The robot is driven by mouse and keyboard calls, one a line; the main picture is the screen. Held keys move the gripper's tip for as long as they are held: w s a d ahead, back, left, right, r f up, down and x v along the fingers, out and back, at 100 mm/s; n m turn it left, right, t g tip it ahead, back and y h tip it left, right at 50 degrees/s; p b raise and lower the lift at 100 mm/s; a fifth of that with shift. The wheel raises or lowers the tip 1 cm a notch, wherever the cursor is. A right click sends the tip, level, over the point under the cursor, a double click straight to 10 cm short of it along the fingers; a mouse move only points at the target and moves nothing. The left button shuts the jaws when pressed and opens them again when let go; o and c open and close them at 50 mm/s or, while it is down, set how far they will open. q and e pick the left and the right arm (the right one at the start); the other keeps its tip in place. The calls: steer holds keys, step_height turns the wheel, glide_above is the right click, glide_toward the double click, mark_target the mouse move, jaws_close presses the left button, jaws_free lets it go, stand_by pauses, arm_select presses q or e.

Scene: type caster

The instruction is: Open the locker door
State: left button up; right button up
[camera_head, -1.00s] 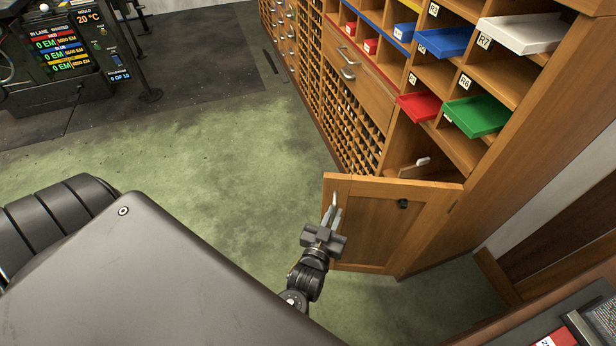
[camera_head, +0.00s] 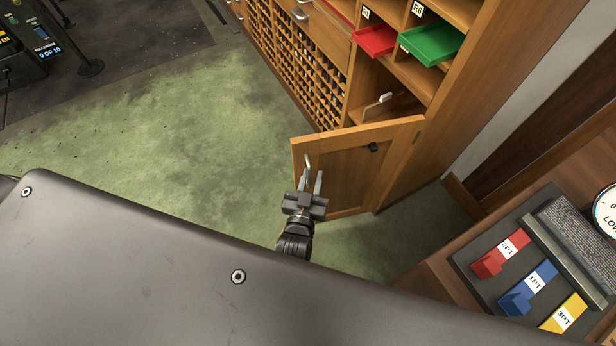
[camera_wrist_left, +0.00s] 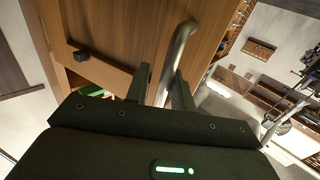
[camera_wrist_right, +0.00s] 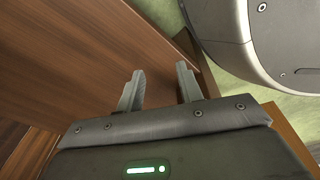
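The wooden locker door (camera_head: 345,175) stands swung out from the cabinet, with the locker's inside (camera_head: 375,80) showing behind it. A metal bar handle (camera_head: 308,165) is near the door's free edge. My left gripper (camera_head: 313,180) is at the handle with its fingers apart. In the left wrist view the handle (camera_wrist_left: 176,55) runs up between the open fingers (camera_wrist_left: 160,88), and gaps show beside it. My right gripper (camera_wrist_right: 159,88) is open and empty beside a brown wooden surface; it does not show in the head view.
Red (camera_head: 376,40) and green (camera_head: 431,43) trays stick out of the shelves above the locker. A desk with red, blue and yellow blocks (camera_head: 527,287) is at the lower right. Green floor (camera_head: 170,130) left of the door is clear.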

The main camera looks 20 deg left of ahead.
arm_select(q)
steer(key=shift+o, duration=0.3)
steer(key=shift+a, duration=0.15)
steer(key=s+d, duration=0.1)
steer(key=s, duration=0.9)
steer(key=shift+s, duration=0.35)
